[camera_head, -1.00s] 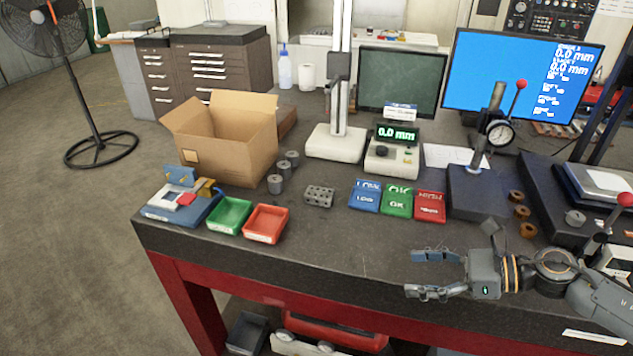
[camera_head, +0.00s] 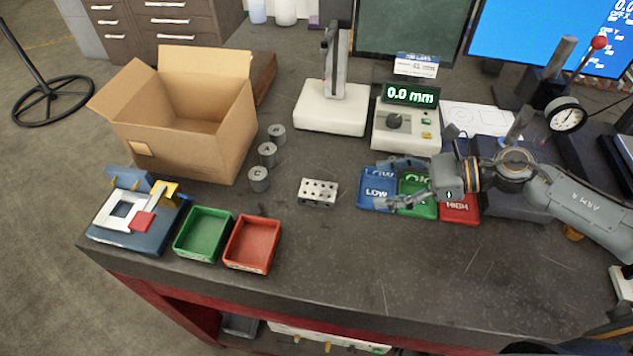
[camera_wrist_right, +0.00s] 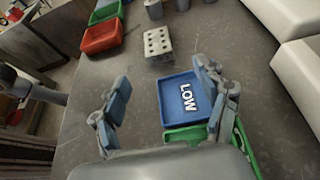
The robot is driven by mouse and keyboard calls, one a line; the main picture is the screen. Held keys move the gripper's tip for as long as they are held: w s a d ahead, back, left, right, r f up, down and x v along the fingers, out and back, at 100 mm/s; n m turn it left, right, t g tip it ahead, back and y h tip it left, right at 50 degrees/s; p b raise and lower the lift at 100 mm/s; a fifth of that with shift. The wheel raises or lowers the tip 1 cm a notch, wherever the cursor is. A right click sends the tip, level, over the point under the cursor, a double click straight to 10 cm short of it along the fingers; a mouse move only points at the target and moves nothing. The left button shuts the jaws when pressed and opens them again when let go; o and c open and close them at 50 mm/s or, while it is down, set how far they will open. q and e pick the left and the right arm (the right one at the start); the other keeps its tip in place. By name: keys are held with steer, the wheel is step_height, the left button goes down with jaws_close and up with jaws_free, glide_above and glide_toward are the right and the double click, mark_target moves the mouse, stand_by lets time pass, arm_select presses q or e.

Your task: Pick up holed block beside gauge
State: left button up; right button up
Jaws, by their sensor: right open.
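The holed block (camera_head: 318,191), a small grey block with several holes in its top, lies on the dark table left of the blue LOW tray (camera_head: 374,200). In the right wrist view the holed block (camera_wrist_right: 158,46) is ahead of the fingers, beyond the LOW tray (camera_wrist_right: 183,98). The gauge with its 0.0 mm display (camera_head: 406,118) stands behind and to the right of the block. My right gripper (camera_head: 397,182) is open and empty above the LOW and OK trays, its fingers pointing left toward the block but apart from it. My left gripper is not seen.
Left of the block stand several grey cylinders (camera_head: 267,154) and an open cardboard box (camera_head: 185,115). Green (camera_head: 204,233) and red (camera_head: 252,243) bins sit at front left. A height stand (camera_head: 332,106) is behind. The table in front of the block is clear.

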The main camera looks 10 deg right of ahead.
steer(key=p, duration=0.2)
glide_toward(326, 191)
steer(key=shift+w+a, duration=0.75)
steer(key=shift+a, duration=0.3)
steer(key=shift+w+a+f, duration=0.35)
steer(key=shift+a+f, duration=0.25)
steer(key=shift+a, duration=0.15)
steer(key=shift+a+p, duration=0.3)
steer(key=shift+p, duration=0.3)
steer(key=p+x, duration=0.2)
steer(key=x, duration=0.1)
steer(key=shift+a+f, duration=0.2)
steer(key=shift+w+a+f, duration=0.1)
steer(key=shift+a+f, duration=0.25)
steer(key=shift+a, duration=0.05)
jaws_close()
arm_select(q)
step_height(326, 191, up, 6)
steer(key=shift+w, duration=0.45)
